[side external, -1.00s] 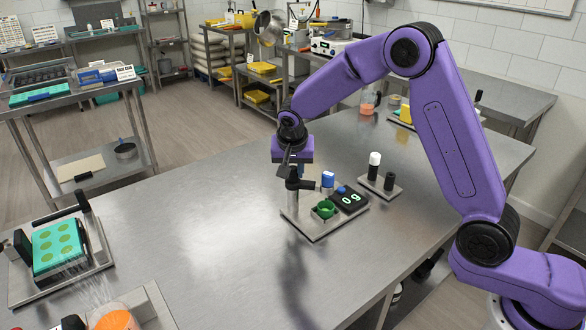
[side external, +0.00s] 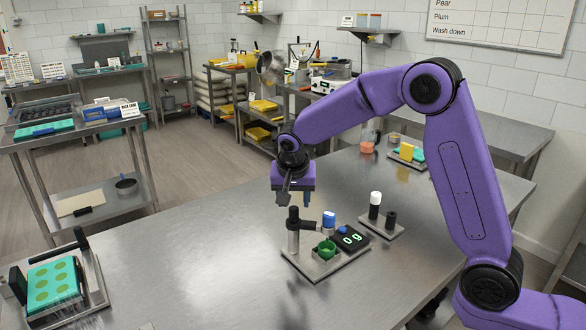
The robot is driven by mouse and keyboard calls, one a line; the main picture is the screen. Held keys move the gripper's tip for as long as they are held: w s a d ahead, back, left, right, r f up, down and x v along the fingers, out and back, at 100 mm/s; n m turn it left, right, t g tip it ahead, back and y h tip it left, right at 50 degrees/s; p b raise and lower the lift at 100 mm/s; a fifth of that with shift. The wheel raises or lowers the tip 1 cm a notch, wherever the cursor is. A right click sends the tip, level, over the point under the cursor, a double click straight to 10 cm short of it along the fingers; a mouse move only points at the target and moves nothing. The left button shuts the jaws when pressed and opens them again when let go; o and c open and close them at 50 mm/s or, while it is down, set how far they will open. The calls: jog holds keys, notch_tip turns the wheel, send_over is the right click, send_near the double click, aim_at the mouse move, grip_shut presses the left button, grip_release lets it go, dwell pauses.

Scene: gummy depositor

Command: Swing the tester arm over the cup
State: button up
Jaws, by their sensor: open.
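The tester stands on a small metal plate (side external: 316,270) on the steel table. It has a grey post with a black top (side external: 293,217), from which a short black arm (side external: 308,224) reaches right towards a blue block with a pale lower part (side external: 329,219). The green cup (side external: 326,249) sits on the plate in front of the blue block. A black display (side external: 352,238) beside it reads "0 g". My gripper (side external: 294,199) points down, open and empty, just above the post's black top and apart from it.
A small stand with a white-capped black cylinder (side external: 375,205) and a shorter black one is right of the tester. A green mould in a frame (side external: 55,285) sits at the table's left front. The table between them is clear.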

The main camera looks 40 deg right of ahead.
jog(key=v, duration=1.2)
jog(key=shift+r, duration=0.25)
jog(key=shift+s+a, duration=0.1)
jog(key=shift+s, duration=0.05)
